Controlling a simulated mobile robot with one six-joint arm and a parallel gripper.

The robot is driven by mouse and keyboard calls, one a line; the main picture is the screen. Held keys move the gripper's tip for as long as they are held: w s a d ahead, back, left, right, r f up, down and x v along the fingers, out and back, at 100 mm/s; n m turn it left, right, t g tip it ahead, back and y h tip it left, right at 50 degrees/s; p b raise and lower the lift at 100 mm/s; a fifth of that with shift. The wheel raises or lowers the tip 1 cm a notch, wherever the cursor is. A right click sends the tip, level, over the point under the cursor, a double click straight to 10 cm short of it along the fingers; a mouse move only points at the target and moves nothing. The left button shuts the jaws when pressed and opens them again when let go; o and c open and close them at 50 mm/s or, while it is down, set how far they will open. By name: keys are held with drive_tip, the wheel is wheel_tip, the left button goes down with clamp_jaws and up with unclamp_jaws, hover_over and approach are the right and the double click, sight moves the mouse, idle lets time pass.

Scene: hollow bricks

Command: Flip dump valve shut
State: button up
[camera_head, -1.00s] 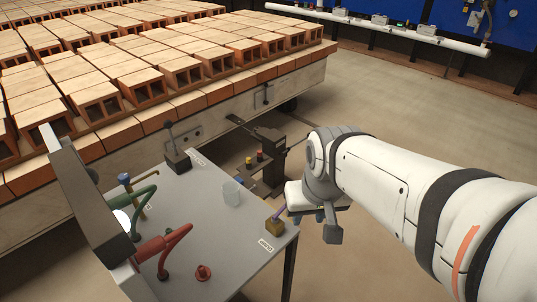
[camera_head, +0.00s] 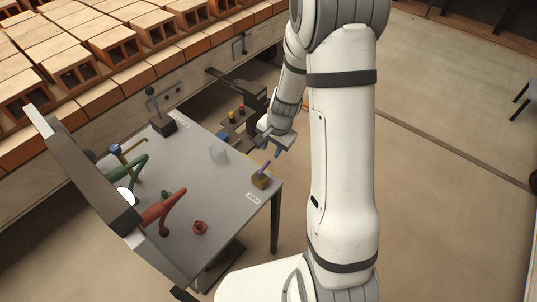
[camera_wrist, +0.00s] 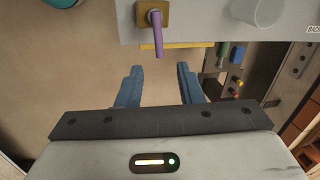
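A brass block valve (camera_head: 260,181) with a purple lever (camera_head: 265,166) sits at the near right corner of the grey table (camera_head: 215,190), beside a small label that I cannot read. In the wrist view the brass block (camera_wrist: 153,14) is at the top, and its purple lever (camera_wrist: 158,38) sticks out over the table edge towards me. My gripper (camera_head: 271,149) is just beyond the lever in the head view. In the wrist view my gripper (camera_wrist: 157,80) has its two blue fingers apart with nothing between them. The lever lines up with the gap but lies ahead of the fingertips.
A clear cup (camera_head: 218,153) stands on the table, with a red knob (camera_head: 200,228), red and green curved handles (camera_head: 168,209), and a black lever (camera_head: 152,100). Rows of hollow bricks (camera_head: 120,45) lie beyond. Open floor is to the right.

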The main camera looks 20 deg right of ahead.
sight(267, 163)
drive_tip(key=f, duration=0.5)
drive_tip(key=w+a+f, duration=0.1)
drive_tip(key=f, duration=0.1)
drive_tip(key=shift+f+b, duration=0.25)
drive_tip(key=shift+b, duration=0.1)
drive_tip(key=shift+c, duration=0.3)
clamp_jaws()
